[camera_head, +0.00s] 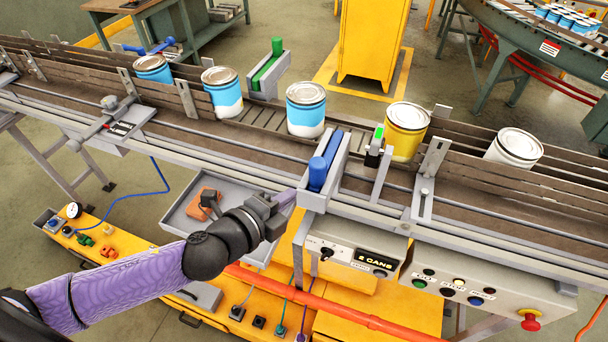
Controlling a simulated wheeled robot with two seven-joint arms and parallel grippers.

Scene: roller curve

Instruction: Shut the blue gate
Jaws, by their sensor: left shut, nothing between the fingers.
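The blue gate (332,150) is a blue bar with a blue knob (317,174) at its near end. It sits in a grey housing on the near side of the conveyor, and appears drawn back toward me, clear of the can lane. My left gripper (288,198) is shut and empty. Its tips are just left of the knob and the housing's near end; I cannot tell whether they touch. A blue-and-white can (305,112) stands on the rollers just beyond the gate. My right gripper is not in view.
A green gate (267,68) stands at the conveyor's far rail. Other cans include a yellow one (406,132) and a white one (513,148). A grey tray (186,218) lies below my left arm. A control panel (478,290) with a red button is at the lower right.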

